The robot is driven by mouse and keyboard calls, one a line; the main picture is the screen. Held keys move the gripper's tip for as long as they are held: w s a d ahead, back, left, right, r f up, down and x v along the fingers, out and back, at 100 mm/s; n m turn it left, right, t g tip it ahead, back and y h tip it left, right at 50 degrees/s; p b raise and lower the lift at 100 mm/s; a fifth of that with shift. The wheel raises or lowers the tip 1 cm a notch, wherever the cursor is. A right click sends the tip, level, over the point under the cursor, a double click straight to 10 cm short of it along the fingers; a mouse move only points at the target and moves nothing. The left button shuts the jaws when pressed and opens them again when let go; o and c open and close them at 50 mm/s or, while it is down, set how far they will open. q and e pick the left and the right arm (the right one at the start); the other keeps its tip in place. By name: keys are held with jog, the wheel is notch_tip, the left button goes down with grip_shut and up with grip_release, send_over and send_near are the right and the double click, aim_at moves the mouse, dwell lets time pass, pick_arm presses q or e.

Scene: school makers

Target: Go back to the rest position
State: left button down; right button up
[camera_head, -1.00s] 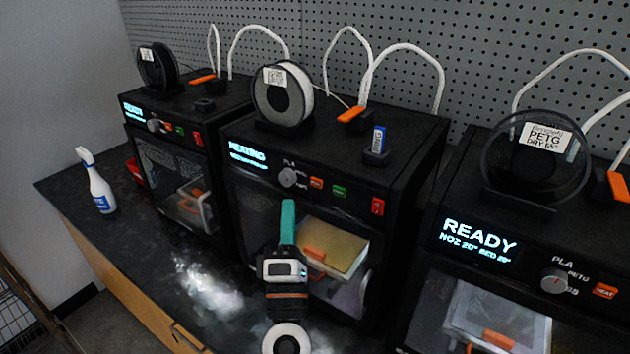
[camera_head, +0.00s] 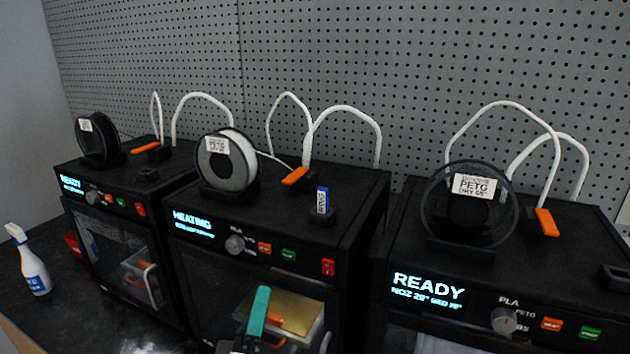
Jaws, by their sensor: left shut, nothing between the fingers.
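My left gripper (camera_head: 261,295) shows at the bottom edge, left of centre. Its teal fingers are closed together and point up, with nothing seen between them. It is in front of the middle printer (camera_head: 280,192), over that printer's front opening, where a gold build plate (camera_head: 300,310) with an orange tab shows behind it. I cannot tell how far it is from the printer. The rest of my left arm is cut off by the bottom edge. My right gripper is not in view.
The left printer (camera_head: 110,240) and right printer (camera_head: 480,262) flank the middle one. Their displays read READY; the middle one reads HEATING. Filament spools and white tubes stand on top. A spray bottle (camera_head: 35,268) stands on the dark bench at the left. A pegboard (camera_head: 400,60) backs them.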

pick_arm(q)
jog(key=s+d+f+m+g+h, duration=0.15)
jog(key=s+f+m+g, duration=0.25)
jog(key=f+m+g, duration=0.4)
jog(key=s+f+m+g+h, duration=0.2)
jog(key=s+f+m+g, duration=0.35)
jog(key=f, duration=0.45)
jog(key=s+a+f+m+g+y, duration=0.2)
jog(key=s+a+f+g+y, duration=0.5)
jog(key=s+a, duration=0.45)
notch_tip(320, 180, down, 26)
jog(key=s, duration=0.1)
jog(key=s+a+f+g, duration=0.2)
jog(key=s+f, duration=1.5)
jog(key=shift+s+a+f, duration=0.15)
jog(key=shift+f, duration=0.25)
